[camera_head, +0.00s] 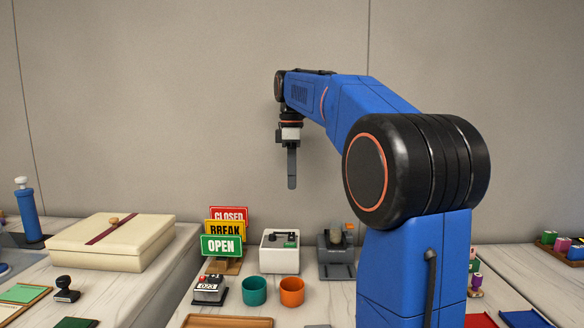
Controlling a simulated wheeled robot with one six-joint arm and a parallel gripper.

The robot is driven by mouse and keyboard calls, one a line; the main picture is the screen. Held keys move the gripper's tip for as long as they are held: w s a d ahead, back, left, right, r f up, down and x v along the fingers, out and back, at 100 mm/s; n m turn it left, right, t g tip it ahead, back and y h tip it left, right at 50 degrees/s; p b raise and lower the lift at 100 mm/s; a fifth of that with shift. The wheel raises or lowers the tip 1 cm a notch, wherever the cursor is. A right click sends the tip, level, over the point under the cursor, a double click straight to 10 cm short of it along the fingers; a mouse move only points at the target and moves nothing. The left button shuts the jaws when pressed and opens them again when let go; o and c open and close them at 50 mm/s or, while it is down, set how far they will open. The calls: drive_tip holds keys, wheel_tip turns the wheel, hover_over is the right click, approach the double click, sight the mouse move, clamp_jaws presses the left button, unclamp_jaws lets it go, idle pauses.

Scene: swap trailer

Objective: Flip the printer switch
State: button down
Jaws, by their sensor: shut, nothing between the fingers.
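A small white box-shaped machine (281,261) with a dark lever-like part on its top and a green spot on its front stands on the table near the wall; it looks like the printer, but I cannot tell for sure. A switch on it is too small to make out. My gripper (292,184) hangs pointing down in the air above and behind the white machine in the picture, apart from everything. Its fingers are together and hold nothing.
A dark grey device (336,258) stands right of the white machine. A teal cup (254,291), an orange cup (291,291) and a counter (209,290) stand in front. Stacked signs (222,246) and a cream box (112,243) are left. My arm hides the right part.

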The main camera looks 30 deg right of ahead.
wheel_tip(320, 180, up, 12)
drive_tip(key=shift+f, duration=0.15)
idle(0.3)
idle(0.5)
